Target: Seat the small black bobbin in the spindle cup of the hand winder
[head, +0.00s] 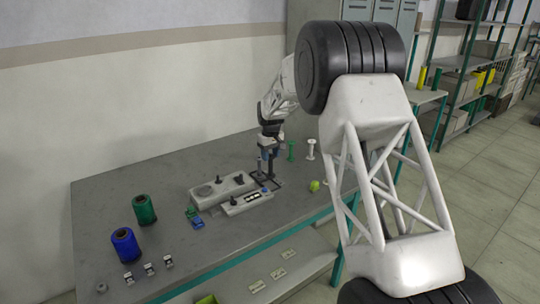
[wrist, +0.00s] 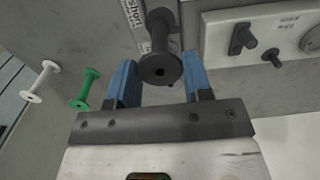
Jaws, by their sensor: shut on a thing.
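The small black bobbin (wrist: 160,68) shows in the wrist view between the two blue fingers of my gripper (wrist: 160,82). One round flange with a centre hole faces the camera. My gripper is shut on it. In the head view my gripper (head: 267,158) is over the bench, just right of the grey winder boxes, and the bobbin cannot be made out there. A long grey box with a round dial or cup and black knobs (head: 222,190), likely the hand winder, lies to its left. The wrist view shows this box (wrist: 270,20) at the upper right, apart from the bobbin.
A green bobbin (head: 291,150) and a white bobbin (head: 311,148) stand right of my gripper. A second grey box (head: 246,201) lies in front. A yellow-green ball (head: 314,186) is near the edge. Green (head: 144,209) and blue (head: 125,245) thread spools stand at left.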

